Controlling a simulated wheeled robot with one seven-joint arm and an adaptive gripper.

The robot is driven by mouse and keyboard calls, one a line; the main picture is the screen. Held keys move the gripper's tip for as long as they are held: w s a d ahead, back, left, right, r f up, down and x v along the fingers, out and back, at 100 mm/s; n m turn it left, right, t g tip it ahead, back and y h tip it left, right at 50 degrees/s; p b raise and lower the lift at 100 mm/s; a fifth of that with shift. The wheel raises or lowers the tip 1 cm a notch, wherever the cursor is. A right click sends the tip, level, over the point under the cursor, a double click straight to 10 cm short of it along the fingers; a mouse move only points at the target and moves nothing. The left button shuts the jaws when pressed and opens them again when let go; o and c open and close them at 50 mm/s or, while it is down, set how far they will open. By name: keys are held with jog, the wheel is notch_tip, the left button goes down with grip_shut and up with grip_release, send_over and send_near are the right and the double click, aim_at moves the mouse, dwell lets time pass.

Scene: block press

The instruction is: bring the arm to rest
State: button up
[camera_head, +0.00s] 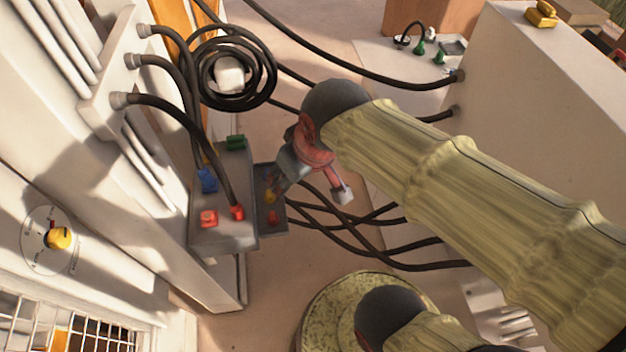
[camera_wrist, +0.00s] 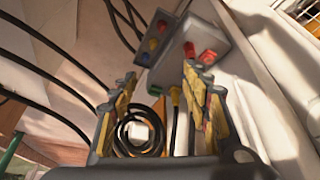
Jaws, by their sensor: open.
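My gripper (camera_head: 309,188) is at the end of my arm, which reaches in from the right in the head view under a yellowish ribbed sleeve. The gripper hangs near the grey button box, beside its right-hand part. In the wrist view my gripper (camera_wrist: 163,82) shows two yellow-and-grey fingers spread apart with nothing between the tips. The grey button box (camera_head: 208,238) carries red, blue and green pieces. It also shows beyond the fingers in the wrist view (camera_wrist: 222,42). I cannot tell whether the gripper touches the box.
A coiled black hose (camera_head: 205,84) and several black cables (camera_head: 350,235) lie around the gripper. A white panel with a yellow knob (camera_head: 59,238) stands at left. A large pale box (camera_head: 545,90) is at right. A round mottled stool-like top (camera_head: 325,315) is below.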

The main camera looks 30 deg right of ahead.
jog(key=shift+m+t+h, duration=0.3)
jog(key=shift+m, duration=0.6)
jog(key=s, duration=0.1)
jog(key=s+d+r, duration=0.1)
jog(key=s, duration=0.1)
jog(key=s+d, duration=0.1)
jog(key=shift+s+r, duration=0.15)
jog(key=shift+s, duration=0.1)
